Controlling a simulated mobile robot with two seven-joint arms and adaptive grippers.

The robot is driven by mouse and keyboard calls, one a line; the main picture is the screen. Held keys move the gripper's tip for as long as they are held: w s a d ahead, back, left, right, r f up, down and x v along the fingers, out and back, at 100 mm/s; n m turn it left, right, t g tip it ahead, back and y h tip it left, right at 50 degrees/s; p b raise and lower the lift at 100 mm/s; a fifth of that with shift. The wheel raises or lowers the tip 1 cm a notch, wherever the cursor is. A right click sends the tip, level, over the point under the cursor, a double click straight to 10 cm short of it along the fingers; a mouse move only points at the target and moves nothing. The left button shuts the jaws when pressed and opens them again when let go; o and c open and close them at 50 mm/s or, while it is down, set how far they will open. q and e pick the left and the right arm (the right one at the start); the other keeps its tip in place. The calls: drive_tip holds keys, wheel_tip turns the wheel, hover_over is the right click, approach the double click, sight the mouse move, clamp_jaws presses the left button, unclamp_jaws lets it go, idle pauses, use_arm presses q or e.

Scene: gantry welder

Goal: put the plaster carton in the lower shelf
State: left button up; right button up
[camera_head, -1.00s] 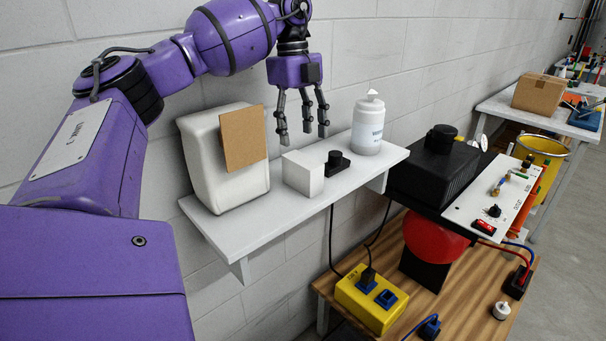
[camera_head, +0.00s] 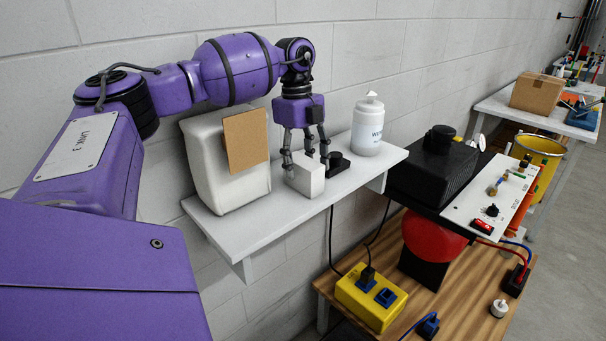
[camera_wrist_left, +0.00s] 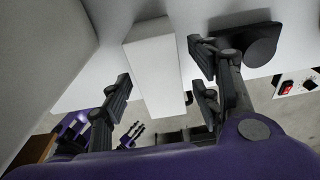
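The plaster carton, which I take to be the small plain white box (camera_head: 306,175), stands upright on a white wall shelf (camera_head: 240,229). It also shows in the left wrist view (camera_wrist_left: 154,68), between the fingers. My left gripper (camera_head: 308,160) has come down over the carton from above. Its dark fingers are open on either side, and gaps show between them and the carton in the left wrist view (camera_wrist_left: 165,95). A small purple and dark gripper, seemingly my right one (camera_wrist_left: 132,132), shows far below with its fingers apart. I cannot make out a separate lower shelf.
A large white container (camera_head: 215,180) with a brown panel (camera_head: 246,141) stands left of the carton. A black knobbed object (camera_head: 337,162) sits close to the right, near the fingers. A white bottle (camera_head: 368,127) stands behind it. The shelf's front edge is clear.

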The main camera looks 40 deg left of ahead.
use_arm(q)
drive_tip(key=c, duration=1.3)
drive_tip(key=shift+r, duration=0.15)
drive_tip(key=shift+r, duration=0.25)
wheel_tip(320, 180, up, 2)
drive_tip(key=shift+w+r, duration=0.1)
drive_tip(key=s+d+r, duration=0.6)
drive_tip(key=s, duration=0.1)
drive_tip(key=s+d+r, duration=0.3)
drive_tip(key=s+r, duration=0.1)
drive_tip(key=shift+b, duration=0.4)
